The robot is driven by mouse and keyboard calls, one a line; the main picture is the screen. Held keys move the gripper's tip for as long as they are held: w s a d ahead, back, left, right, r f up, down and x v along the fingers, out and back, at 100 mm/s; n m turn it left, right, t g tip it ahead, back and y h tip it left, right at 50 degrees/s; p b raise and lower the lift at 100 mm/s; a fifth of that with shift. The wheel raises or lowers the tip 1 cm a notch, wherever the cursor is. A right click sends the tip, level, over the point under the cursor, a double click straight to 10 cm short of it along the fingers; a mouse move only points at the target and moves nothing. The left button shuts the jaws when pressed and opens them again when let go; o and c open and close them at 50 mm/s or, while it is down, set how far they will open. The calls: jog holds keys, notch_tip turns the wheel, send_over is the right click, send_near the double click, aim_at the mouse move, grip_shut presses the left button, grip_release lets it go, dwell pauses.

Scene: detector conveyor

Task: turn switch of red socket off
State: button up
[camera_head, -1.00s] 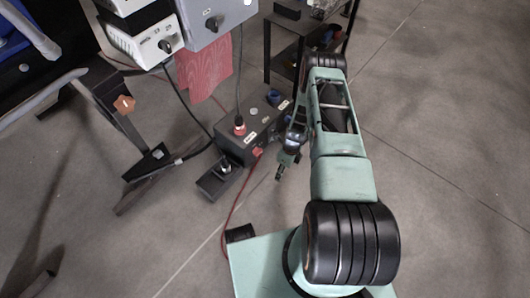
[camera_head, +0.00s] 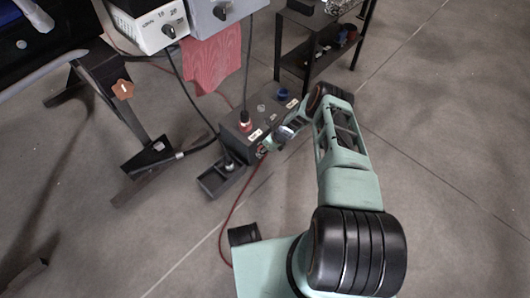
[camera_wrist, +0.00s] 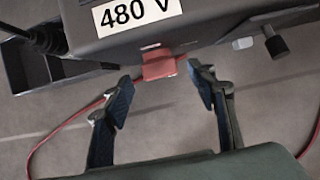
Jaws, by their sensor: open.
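A dark socket box (camera_head: 268,112) stands on the floor left of my arm. It also shows in the wrist view (camera_wrist: 210,20) with a white "480 V" label. A red fitting (camera_wrist: 158,65), seemingly the red socket or its part, sticks out from the box's front. My gripper (camera_wrist: 163,95) is open, with one finger on each side and just short of this fitting. No contact is visible. In the head view my gripper (camera_head: 264,149) is small at the box's front edge and hides part of it. A black knob (camera_wrist: 275,42) sits to the right; whether it is the switch is unclear.
A red-collared plug (camera_head: 245,121) and a blue fitting (camera_head: 283,94) are on the box. A black tray (camera_head: 217,180) adjoins its left end. A red cable (camera_head: 237,200) crosses the floor. Grey units (camera_head: 213,16) overhang behind; a dark shelf (camera_head: 318,45) stands beyond. Floor at right is clear.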

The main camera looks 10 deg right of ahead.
jog(key=shift+x, duration=0.9)
jog(key=c, duration=1.2)
jog(key=shift+o, duration=0.2)
jog(key=n+t+h+b, duration=0.1)
jog(key=t+h, duration=0.1)
jog(key=h, duration=0.1)
jog(key=s+a+t+h+b, duration=0.1)
jog(key=t+h, duration=0.1)
jog(key=a+f+n+t+h+b, duration=0.1)
jog(key=t+h, duration=0.2)
jog(key=shift+s+f+n+h, duration=0.15)
jog(key=shift+n+h, duration=0.15)
jog(key=shift+d, duration=0.1)
